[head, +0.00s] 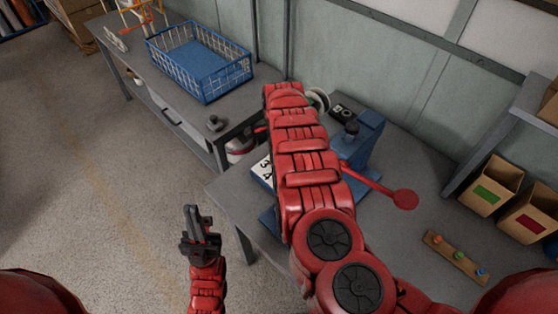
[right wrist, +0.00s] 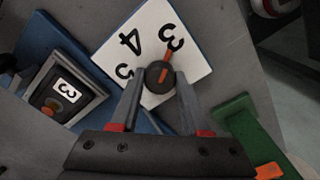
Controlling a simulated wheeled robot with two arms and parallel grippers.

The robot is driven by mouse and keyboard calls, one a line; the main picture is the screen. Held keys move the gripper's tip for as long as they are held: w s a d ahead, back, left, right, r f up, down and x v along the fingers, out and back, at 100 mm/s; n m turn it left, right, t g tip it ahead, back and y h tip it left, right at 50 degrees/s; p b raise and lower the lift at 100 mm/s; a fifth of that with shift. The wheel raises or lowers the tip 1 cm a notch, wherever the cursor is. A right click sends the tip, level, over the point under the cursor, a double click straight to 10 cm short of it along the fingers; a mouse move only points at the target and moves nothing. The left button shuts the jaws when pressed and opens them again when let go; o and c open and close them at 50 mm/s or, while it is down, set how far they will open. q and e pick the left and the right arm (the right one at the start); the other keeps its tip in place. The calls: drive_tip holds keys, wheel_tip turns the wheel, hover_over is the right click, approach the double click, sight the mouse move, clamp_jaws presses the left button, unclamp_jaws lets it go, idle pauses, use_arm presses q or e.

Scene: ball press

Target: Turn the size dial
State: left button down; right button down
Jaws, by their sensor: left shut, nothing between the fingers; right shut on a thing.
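The dial plate (right wrist: 140,35) is white with black numbers; 3, 4 and part of a 5 show in the right wrist view. Its round dark knob (right wrist: 162,76) has an orange pointer aimed toward the 3. My right gripper (right wrist: 160,88) is shut on the knob, one finger on each side. In the head view, the plate's edge (head: 263,171) shows left of my right arm, which hides the knob and right gripper. The blue press (head: 358,148) is partly behind that arm. My left gripper (head: 200,232) is shut and empty, over the floor in front of the tables.
A wooden block with coloured pegs (head: 455,259) lies at right, near bins with green (head: 487,195) and red labels (head: 531,224). A blue basket (head: 200,62) stands on the left table.

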idle(0.4)
drive_tip(key=shift+c, duration=1.9)
unclamp_jaws()
wheel_tip(320, 180, up, 17)
drive_tip(key=b, duration=0.3)
drive_tip(key=shift+r+b, duration=0.2)
drive_tip(key=shift+b, duration=0.2)
drive_tip(key=shift+r, duration=0.1)
